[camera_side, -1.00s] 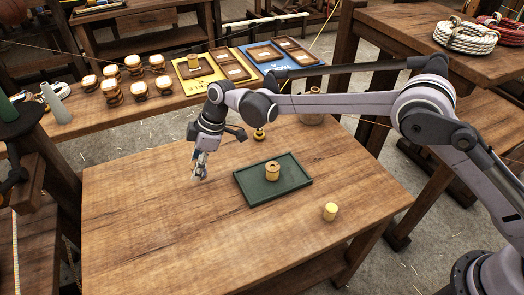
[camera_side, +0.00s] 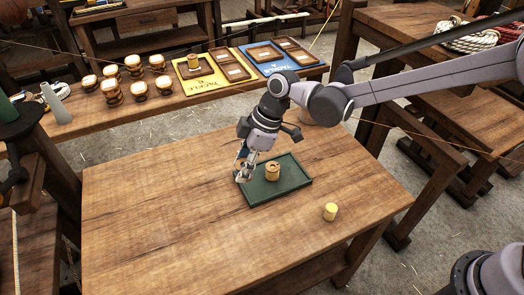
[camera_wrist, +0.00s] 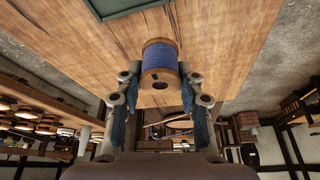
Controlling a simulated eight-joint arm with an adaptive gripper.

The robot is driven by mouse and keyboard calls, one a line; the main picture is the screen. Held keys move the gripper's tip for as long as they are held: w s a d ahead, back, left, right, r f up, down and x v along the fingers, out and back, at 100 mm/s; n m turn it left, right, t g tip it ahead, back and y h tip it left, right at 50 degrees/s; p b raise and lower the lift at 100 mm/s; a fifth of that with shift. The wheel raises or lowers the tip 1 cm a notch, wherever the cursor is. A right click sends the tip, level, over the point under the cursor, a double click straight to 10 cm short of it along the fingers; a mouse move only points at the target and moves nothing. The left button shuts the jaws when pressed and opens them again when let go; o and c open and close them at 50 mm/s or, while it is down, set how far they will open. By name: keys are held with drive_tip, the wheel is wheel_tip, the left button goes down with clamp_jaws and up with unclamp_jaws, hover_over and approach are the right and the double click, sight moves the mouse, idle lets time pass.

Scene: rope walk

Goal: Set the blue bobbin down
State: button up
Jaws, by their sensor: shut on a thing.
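In the wrist view a blue bobbin (camera_wrist: 160,58) with pale wooden ends sits between the two fingers of my gripper (camera_wrist: 159,84). My gripper is shut on it. In the side view my gripper (camera_side: 243,174) is over the table at the left edge of the green tray (camera_side: 290,187); the bobbin is mostly hidden there by the fingers. I cannot tell its exact height above the table. A corner of the green tray also shows at the top of the wrist view (camera_wrist: 112,8).
A wooden bobbin (camera_side: 272,172) stands in the tray. A yellow bobbin (camera_side: 330,212) stands on the table (camera_side: 170,230) to the right. The table's left and front are clear. Behind, a bench holds several bobbins, a yellow board (camera_side: 208,82) and a blue board (camera_side: 263,64).

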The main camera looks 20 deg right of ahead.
drive_tip(key=s+d, duration=0.1)
drive_tip(key=s, duration=0.4)
drive_tip(key=a+f, duration=0.2)
drive_tip(key=a, duration=0.1)
drive_tip(key=s+a+f, duration=0.1)
drive_tip(key=a+f, duration=0.1)
drive_tip(key=a, duration=0.2)
drive_tip(key=s+a+f, duration=0.1)
drive_tip(key=a+f, duration=0.2)
drive_tip(key=shift+s+a+f, duration=0.1)
drive_tip(key=shift+s+a, duration=0.15)
drive_tip(key=shift+a, duration=0.1)
drive_tip(key=shift+f, duration=2)
drive_tip(key=shift+f, duration=0.1)
drive_tip(key=o, duration=1)
